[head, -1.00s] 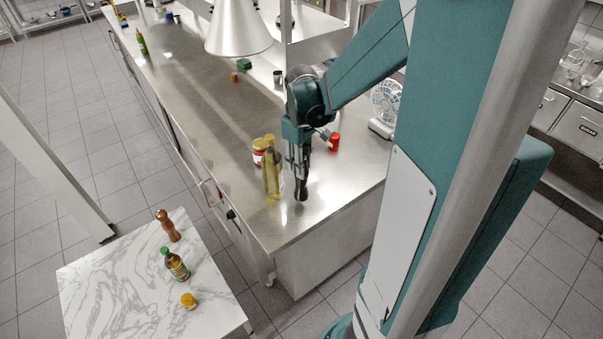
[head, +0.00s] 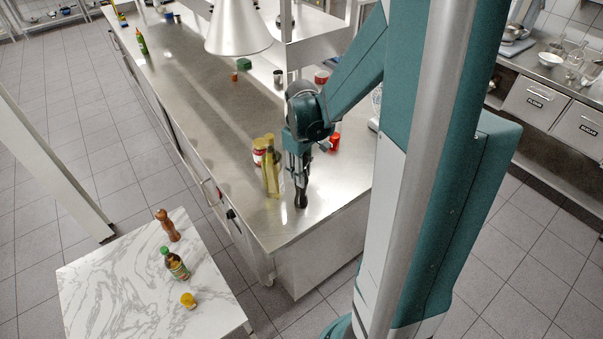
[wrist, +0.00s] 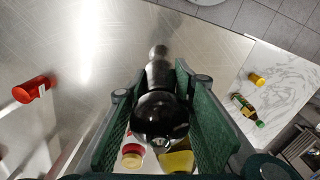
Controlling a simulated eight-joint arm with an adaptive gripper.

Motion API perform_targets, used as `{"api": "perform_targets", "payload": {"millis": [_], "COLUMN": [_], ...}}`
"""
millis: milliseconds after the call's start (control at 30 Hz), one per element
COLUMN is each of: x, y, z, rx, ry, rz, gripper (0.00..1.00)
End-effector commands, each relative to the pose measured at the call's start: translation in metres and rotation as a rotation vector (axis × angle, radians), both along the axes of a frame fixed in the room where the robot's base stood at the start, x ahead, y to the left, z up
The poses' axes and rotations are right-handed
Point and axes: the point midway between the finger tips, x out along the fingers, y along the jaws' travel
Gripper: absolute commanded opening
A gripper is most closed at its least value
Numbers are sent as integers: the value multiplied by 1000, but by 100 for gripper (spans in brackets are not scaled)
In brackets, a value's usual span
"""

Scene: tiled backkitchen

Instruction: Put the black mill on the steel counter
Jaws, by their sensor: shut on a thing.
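The black mill (head: 301,200) is upright between the fingers of my gripper (head: 299,178), near the front end of the steel counter (head: 322,202). My gripper is shut on it from above. The mill's lower end is at or just above the counter; I cannot tell if it touches. In the wrist view the mill (wrist: 160,75) lies between the two green finger pads, its round top nearest the camera.
A yellow oil bottle (head: 271,176) and a red-and-white jar (head: 259,150) stand just left of my gripper. A red container (head: 334,142) is behind it. A marble table (head: 115,280) holds a brown mill (head: 167,225), a green-capped bottle (head: 175,263) and a yellow jar (head: 188,300).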

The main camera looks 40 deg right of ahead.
Motion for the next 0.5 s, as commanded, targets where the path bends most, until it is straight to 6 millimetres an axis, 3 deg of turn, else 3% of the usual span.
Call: {"api": "perform_targets", "payload": {"millis": [33,133,500], "x": [0,0,0], "y": [0,0,0], "z": [-2,-1,0], "rx": [0,0,0], "ry": [0,0,0], "rz": [0,0,0], "gripper": [26,39,40]}}
